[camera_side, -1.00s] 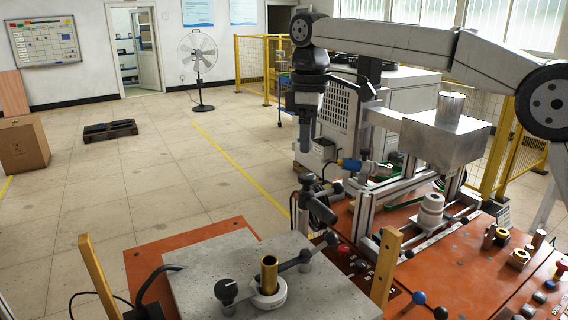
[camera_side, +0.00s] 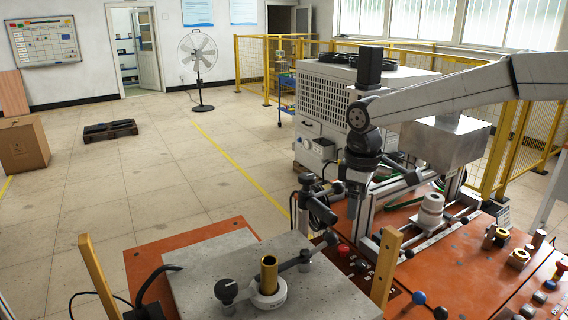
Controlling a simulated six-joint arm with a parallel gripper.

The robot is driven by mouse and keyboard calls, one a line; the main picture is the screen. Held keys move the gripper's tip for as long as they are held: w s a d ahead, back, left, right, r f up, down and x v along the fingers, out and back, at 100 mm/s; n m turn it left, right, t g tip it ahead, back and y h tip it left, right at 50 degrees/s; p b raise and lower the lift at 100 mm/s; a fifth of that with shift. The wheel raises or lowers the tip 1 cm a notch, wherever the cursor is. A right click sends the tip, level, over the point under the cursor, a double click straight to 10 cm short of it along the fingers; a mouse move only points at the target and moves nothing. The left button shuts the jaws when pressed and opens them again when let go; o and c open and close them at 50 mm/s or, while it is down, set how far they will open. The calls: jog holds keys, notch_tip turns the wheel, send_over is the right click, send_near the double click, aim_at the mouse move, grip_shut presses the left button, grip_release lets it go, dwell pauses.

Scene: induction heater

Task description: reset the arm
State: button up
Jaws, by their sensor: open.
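My gripper (camera_side: 353,208) points down over the orange bench, just right of the black clamp stand (camera_side: 318,205). Its fingers are small in the view, apart, with nothing seen between them. A brass tube (camera_side: 269,274) stands upright in a white ring on the grey stone-like plate (camera_side: 205,274) in the front. My gripper is behind and to the right of this tube, well clear of it.
A metal box (camera_side: 447,143) on an aluminium frame and a white stepped part (camera_side: 431,211) stand to the right of my gripper. Two wooden posts, left (camera_side: 98,275) and right (camera_side: 385,266), flank the plate. Brass rings (camera_side: 497,236) and coloured knobs lie on the bench at right. The floor at left is mostly free.

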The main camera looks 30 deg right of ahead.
jog(key=s+d+f+m+t, duration=0.1)
jog(key=s+d+f+m, duration=0.1)
jog(key=s+f, duration=0.4)
jog(key=s+d+f+m+t, duration=0.1)
jog(key=s+d+f+m, duration=0.2)
jog(key=s+f, duration=0.4)
jog(key=s+m, duration=0.1)
jog(key=s, duration=0.2)
jog(key=shift+y, duration=0.3)
